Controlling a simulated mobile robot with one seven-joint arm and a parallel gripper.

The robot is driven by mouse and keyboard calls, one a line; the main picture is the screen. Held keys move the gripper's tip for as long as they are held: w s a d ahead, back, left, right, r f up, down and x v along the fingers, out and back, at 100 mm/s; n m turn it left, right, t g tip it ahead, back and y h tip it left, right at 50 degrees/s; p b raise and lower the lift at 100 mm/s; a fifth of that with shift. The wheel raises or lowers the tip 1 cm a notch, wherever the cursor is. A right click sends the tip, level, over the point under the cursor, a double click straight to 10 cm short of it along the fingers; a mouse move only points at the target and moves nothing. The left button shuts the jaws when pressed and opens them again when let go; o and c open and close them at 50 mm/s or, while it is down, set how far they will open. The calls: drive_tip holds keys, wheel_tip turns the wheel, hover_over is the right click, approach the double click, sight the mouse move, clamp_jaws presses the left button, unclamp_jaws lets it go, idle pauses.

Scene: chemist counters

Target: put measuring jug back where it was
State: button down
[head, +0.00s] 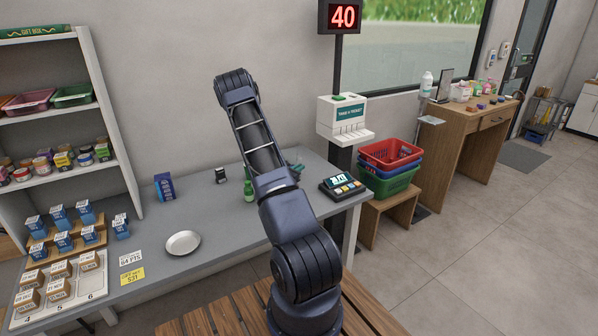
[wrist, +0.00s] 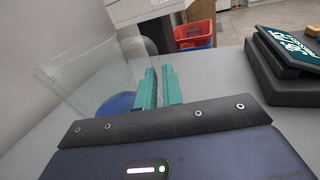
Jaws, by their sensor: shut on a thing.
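My gripper (wrist: 160,90) has teal fingers that stand close together with a narrow gap between them. It is shut on the measuring jug (wrist: 88,72), a clear see-through vessel left of the fingers in the wrist view. A blue patch (wrist: 116,103) shows low behind its clear wall; I cannot tell whether it is part of the jug. What lies between the fingertips is too small to make out. In the head view the gripper (head: 297,168) is mostly behind my arm, over the right part of the grey counter (head: 215,222), and I cannot make out the jug there.
A green bottle (head: 249,190), a small dark device (head: 220,175), a blue box (head: 165,187) and a white dish (head: 183,243) stand left.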

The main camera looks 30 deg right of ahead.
drive_tip(key=shift+f, duration=0.5)
drive_tip(key=c, duration=1.5)
unclamp_jaws()
drive_tip(key=shift+f, duration=0.15)
drive_tip(key=shift+c, duration=0.2)
